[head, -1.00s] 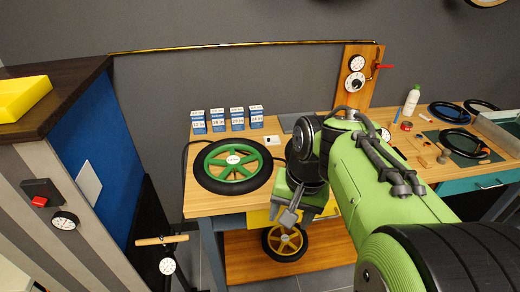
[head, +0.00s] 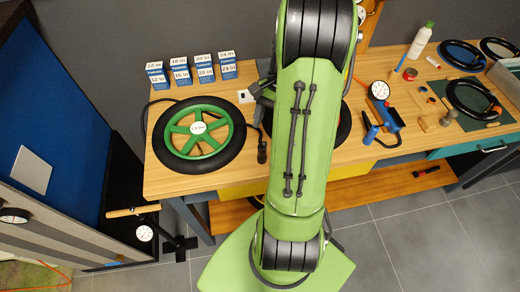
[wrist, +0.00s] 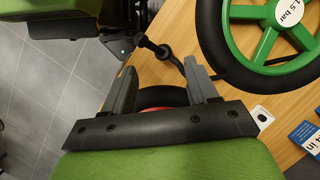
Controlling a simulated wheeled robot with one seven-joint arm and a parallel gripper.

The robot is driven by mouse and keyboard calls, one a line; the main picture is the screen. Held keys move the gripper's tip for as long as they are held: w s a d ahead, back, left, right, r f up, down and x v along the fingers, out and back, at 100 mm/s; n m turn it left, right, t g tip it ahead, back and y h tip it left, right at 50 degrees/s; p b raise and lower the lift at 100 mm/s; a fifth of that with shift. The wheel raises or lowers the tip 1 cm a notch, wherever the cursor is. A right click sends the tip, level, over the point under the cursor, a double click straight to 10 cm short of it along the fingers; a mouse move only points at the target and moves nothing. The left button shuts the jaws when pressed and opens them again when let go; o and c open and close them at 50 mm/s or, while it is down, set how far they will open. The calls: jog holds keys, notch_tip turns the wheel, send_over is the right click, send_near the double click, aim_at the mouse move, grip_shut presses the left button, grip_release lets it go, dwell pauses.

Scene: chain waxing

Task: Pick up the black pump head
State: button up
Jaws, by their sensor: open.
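The black pump head (head: 262,152) lies at the end of a dark hose near the table's front edge, just right of the green-rimmed wheel (head: 222,131). In the wrist view the pump head (wrist: 163,50) shows beyond the fingertips, with its hose curving toward the gap between them. My gripper (wrist: 160,68) is open and empty, its two grey fingers apart. In the head view my gripper (head: 261,90) is partly hidden by my arm, behind and above the pump head. I cannot tell its exact height above the table.
Several blue and white boxes (head: 205,72) stand along the back of the table. A blue pump with a gauge (head: 380,95) stands right of my arm. Black tires (head: 470,98) and small parts lie further right. A dark wheel is partly hidden behind my arm.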

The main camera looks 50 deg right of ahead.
aim_at(261, 155)
jog(key=x, duration=0.3)
jog(key=b+x, duration=0.1)
jog(key=x, duration=0.6)
jog(key=shift+w+d+f+b, duration=0.2)
jog(key=shift+w+f+b, duration=0.05)
jog(key=shift+f+b, duration=0.15)
jog(key=shift+r, duration=0.1)
jog(key=shift+c, duration=0.3)
grip_shut()
jog(key=shift+r, duration=0.1)
